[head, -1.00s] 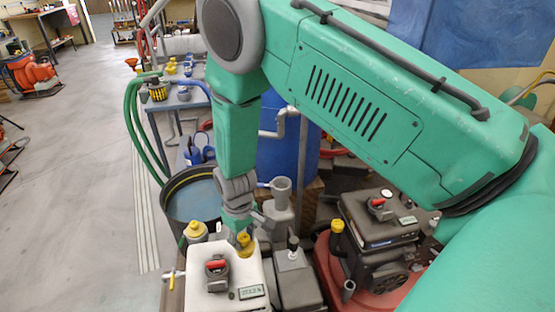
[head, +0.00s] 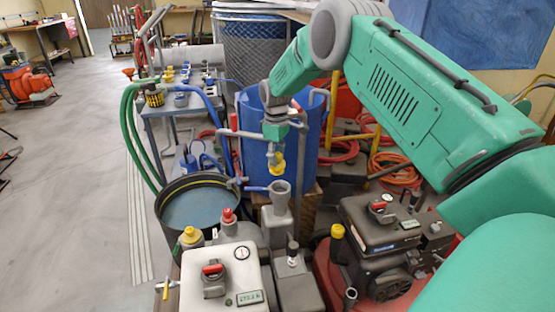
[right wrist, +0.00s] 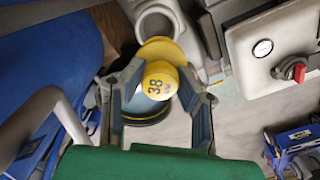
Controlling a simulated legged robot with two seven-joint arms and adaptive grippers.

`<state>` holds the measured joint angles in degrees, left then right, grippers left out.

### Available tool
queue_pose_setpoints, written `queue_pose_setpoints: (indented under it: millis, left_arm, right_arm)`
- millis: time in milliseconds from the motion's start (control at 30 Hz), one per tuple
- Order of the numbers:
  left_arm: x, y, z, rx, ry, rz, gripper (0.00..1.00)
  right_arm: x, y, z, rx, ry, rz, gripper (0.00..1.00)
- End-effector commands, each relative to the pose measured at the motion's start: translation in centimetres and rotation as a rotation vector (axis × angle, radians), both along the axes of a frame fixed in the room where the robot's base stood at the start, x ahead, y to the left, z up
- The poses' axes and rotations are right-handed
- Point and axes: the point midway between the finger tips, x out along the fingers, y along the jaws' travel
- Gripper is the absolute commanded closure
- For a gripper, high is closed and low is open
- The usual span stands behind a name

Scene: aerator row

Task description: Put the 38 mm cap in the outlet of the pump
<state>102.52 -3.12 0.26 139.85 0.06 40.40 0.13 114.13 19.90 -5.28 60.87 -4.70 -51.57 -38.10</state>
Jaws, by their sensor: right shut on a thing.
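My right gripper (head: 276,150) is shut on the yellow 38 mm cap (head: 277,164), held in the air. In the right wrist view the cap (right wrist: 158,80) shows its "38" between the two fingers, with a wider yellow flange beyond. A grey upright pipe with a round open mouth (head: 280,188), the likely pump outlet, stands just below the cap in the head view. In the right wrist view its open mouth (right wrist: 157,24) lies beyond the cap. The two are apart. My left gripper is not in view.
A white box (head: 225,275) with a red knob and gauge stands in front. Yellow-topped (head: 190,236) and red-topped (head: 228,215) fittings stand behind it. A dark round tub (head: 200,205) is to the left, a blue barrel (head: 255,130) behind and a black engine unit (head: 380,235) right.

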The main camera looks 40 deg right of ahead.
Motion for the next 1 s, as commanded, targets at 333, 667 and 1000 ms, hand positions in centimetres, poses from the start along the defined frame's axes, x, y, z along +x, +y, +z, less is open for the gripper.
queue_pose_setpoints:
  millis: [333,667,1000]
  left_arm:
    - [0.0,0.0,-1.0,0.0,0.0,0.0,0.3]
    - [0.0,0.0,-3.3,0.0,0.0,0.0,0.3]
    - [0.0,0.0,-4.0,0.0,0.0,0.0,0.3]
  right_arm:
    - [0.0,-0.8,-1.3,0.005,0.001,0.0,1.0]
    - [0.0,-0.4,-3.7,0.001,0.0,0.001,1.0]
    - [0.0,-0.7,-4.8,0.004,0.0,0.0,1.0]
